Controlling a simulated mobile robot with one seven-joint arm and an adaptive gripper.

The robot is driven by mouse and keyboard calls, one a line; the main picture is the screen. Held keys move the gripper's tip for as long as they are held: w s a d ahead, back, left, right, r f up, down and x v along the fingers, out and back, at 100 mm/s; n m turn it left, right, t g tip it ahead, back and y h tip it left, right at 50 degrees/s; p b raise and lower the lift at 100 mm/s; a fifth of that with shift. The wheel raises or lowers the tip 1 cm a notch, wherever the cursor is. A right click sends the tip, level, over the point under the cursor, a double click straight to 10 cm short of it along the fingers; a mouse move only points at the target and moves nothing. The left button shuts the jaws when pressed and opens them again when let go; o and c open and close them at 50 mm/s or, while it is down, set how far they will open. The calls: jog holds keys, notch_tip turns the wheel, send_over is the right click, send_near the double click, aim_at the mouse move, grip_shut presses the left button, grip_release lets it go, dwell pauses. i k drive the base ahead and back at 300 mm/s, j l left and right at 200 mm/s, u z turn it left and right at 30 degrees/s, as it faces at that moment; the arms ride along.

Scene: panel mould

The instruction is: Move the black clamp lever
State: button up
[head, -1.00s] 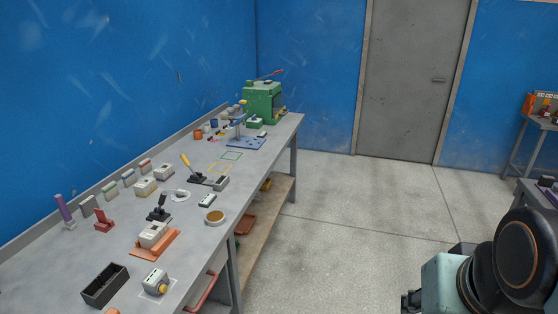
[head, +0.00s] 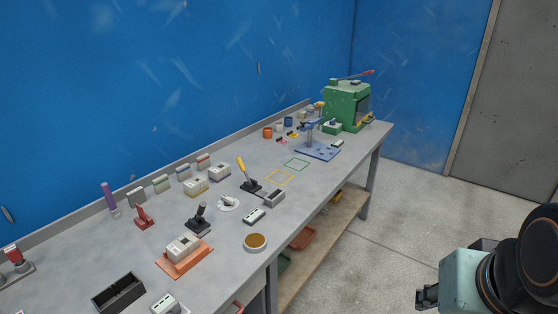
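The black clamp lever (head: 200,216) stands on the grey workbench (head: 225,260), left of the middle in the head view. Its black handle is tilted up from a dark base. A clamp with a yellow handle (head: 243,170) stands behind it to the right, and a red clamp (head: 143,217) to its left. My gripper (head: 425,298) shows at the lower right, beyond the bench's front edge and far from the lever. It is small and dark there, and I cannot tell if its fingers are open.
An orange plate (head: 202,252) with a pale block (head: 183,247) lies in front of the lever. A round brown-topped dish (head: 255,242) and a black tray (head: 119,293) are near the front edge. A green press (head: 346,105) stands at the far end. The floor right of the bench is clear.

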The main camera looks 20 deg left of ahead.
aim_at(202, 206)
jog(key=i+u, duration=0.15)
jog(key=u, duration=0.25)
jog(key=i+j+u, duration=0.1)
jog(key=u, duration=0.25)
jog(key=i+l+u, duration=0.1)
jog(key=i+u, duration=0.3)
jog(key=k, duration=0.1)
